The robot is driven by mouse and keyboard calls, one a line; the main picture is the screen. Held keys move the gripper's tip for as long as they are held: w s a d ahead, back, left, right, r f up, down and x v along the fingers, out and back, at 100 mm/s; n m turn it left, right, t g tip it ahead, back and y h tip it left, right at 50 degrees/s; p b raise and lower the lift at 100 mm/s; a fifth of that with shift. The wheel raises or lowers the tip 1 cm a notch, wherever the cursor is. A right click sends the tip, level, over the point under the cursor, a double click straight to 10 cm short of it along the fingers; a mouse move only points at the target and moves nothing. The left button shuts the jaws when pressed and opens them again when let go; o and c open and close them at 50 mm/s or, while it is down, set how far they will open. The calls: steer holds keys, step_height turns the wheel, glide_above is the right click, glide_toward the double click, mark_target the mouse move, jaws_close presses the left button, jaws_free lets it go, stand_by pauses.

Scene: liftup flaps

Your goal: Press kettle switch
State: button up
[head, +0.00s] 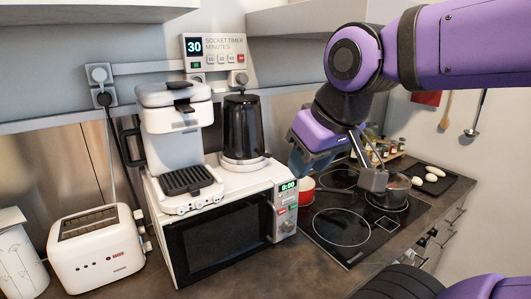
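A dark, see-through kettle (243,125) stands upright on a white round base (244,162) on top of the microwave, at its right side. Its black lid and handle show at the top, but I cannot make out a switch on it. My gripper (346,172) is to the right of the kettle, in front of the stove in the picture, apart from the kettle. It points downward. I see no object held in it. The angle does not show clearly how far apart its fingers are.
The white microwave (228,240) bears a white coffee machine (178,135) beside the kettle. A white toaster (97,248) stands at left. A socket timer (215,52) is on the wall.

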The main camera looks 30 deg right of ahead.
stand_by(0.3)
steer(key=c, duration=0.5)
steer(key=shift+w+r, duration=0.15)
steer(key=shift+w, duration=0.15)
jaws_close()
steer(key=n+g, duration=0.4)
glide_above(270, 155)
steer(key=s, duration=0.1)
step_height(270, 155, down, 4)
steer(key=f, duration=0.1)
steer(key=shift+d+r, duration=0.1)
steer(key=shift+r, duration=0.2)
steer(key=shift+f, duration=0.15)
steer(key=shift+w+f, duration=0.15)
steer(key=shift+f, duration=1.55)
steer(key=shift+w+f, duration=0.15)
steer(key=shift+f, duration=1.5)
